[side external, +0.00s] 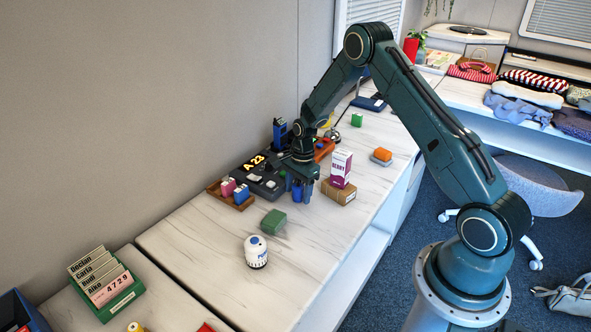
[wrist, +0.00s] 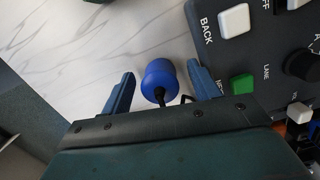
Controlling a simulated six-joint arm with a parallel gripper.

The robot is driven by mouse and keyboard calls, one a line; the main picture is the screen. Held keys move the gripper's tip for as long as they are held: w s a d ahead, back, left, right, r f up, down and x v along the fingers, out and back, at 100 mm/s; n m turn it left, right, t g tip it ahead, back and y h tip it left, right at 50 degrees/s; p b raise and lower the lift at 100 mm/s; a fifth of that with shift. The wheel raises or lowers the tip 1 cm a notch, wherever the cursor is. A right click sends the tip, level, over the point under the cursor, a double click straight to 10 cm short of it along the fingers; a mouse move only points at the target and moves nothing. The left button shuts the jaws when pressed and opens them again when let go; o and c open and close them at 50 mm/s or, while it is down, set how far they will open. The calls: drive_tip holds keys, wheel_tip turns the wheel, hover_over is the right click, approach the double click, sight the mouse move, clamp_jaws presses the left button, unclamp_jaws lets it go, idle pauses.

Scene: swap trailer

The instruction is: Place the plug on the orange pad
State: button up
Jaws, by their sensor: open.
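The plug, a blue cylinder with a black cable (wrist: 159,78), is between the two fingers of my gripper (wrist: 161,72) in the wrist view, with a gap on each side. My gripper is open and points down at the table. In the side view my gripper (side external: 303,192) is low beside the dark control panel (side external: 268,183), and the blue between its fingers is partly hidden. An orange block on a grey base (side external: 381,156) sits to the right. An orange-red piece (side external: 323,148) lies behind my gripper. I cannot tell which is the orange pad.
A berry carton (side external: 341,168) on a cardboard box (side external: 338,192) stands close to the right of my gripper. A wooden tray (side external: 238,203) is at left. A green block (side external: 273,222) and white canister (side external: 256,252) stand in front. The marble table (side external: 185,240) is clear at front left.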

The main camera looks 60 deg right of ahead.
sight(298, 186)
idle(0.3)
drive_tip(key=c, duration=1.1)
drive_tip(key=shift+r, duration=0.15)
drive_tip(key=shift+c, duration=0.2)
wheel_tip(298, 186, up, 20)
idle(0.4)
